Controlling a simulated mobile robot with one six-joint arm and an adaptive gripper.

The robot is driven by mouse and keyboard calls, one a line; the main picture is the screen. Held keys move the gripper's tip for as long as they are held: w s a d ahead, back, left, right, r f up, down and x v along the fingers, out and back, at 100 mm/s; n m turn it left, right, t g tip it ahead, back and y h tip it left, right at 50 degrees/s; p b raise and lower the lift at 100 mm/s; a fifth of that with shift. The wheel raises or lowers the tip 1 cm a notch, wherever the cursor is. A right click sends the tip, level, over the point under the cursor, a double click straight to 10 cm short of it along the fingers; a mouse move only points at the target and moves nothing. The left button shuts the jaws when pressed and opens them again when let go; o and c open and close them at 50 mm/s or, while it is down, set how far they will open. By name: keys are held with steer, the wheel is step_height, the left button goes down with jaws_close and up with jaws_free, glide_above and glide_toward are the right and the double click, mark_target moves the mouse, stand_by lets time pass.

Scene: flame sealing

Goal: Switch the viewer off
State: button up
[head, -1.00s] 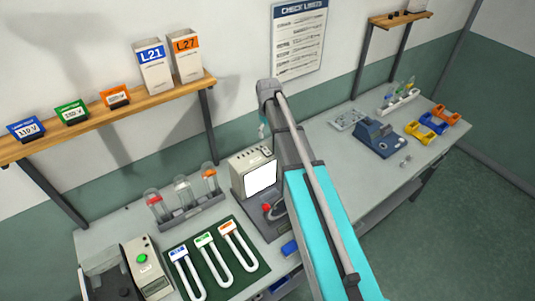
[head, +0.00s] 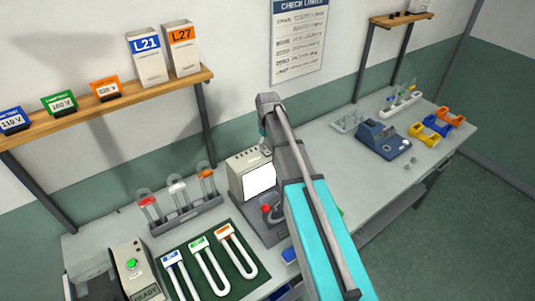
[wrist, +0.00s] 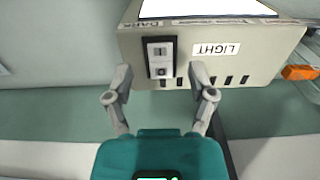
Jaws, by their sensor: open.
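The viewer (head: 238,164) is a beige box in the middle of the bench with a bright white screen (head: 260,180). The lit screen shows at the top edge of that view. My gripper (wrist: 161,73) is open and empty, its fingertips on either side of the switch in the picture. I cannot tell whether they touch the panel.
A rack of tubes (head: 187,217) stands left of the viewer. A green mat (head: 245,271) with U-shaped tubes lies in front. A box with a green button (head: 131,264) is at lower left.

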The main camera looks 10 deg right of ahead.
mark_target(266, 151)
steer(key=shift+f+b, duration=0.85)
steer(key=shift+f, duration=0.35)
jaws_close()
